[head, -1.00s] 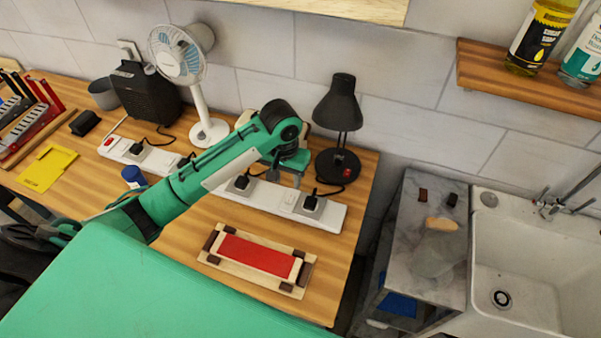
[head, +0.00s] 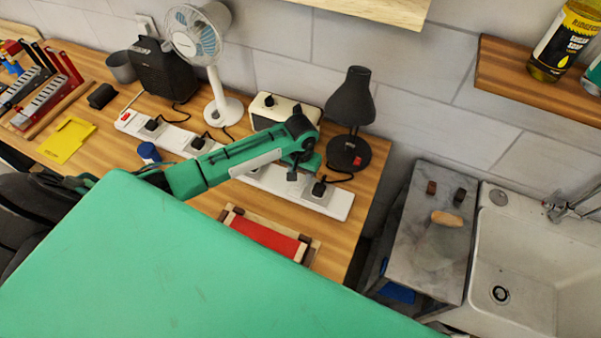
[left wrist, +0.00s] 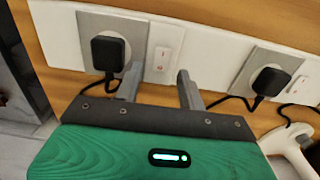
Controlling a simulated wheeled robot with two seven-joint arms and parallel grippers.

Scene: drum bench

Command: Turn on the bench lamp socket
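The white power strip (head: 334,205) runs along the bench, with several plugs in it. The lamp plug (head: 318,187) sits in the socket at its right end, by the black bench lamp (head: 350,100). In the left wrist view that plug (left wrist: 108,50) is at the left, and the small white socket switch (left wrist: 163,58) is just right of it. My left gripper (head: 293,176) hangs over the strip, left of the lamp plug. Its fingers (left wrist: 160,88) are apart and empty, on either side of the switch in the picture; contact cannot be told. My right gripper is not in view.
A cream box (head: 265,110) stands behind my arm, and a white fan (head: 222,108) stands to its left. A red-topped wooden block (head: 265,236) lies in front of the strip. Another plug (left wrist: 270,80) is right of the fingers. The bench ends right of the lamp.

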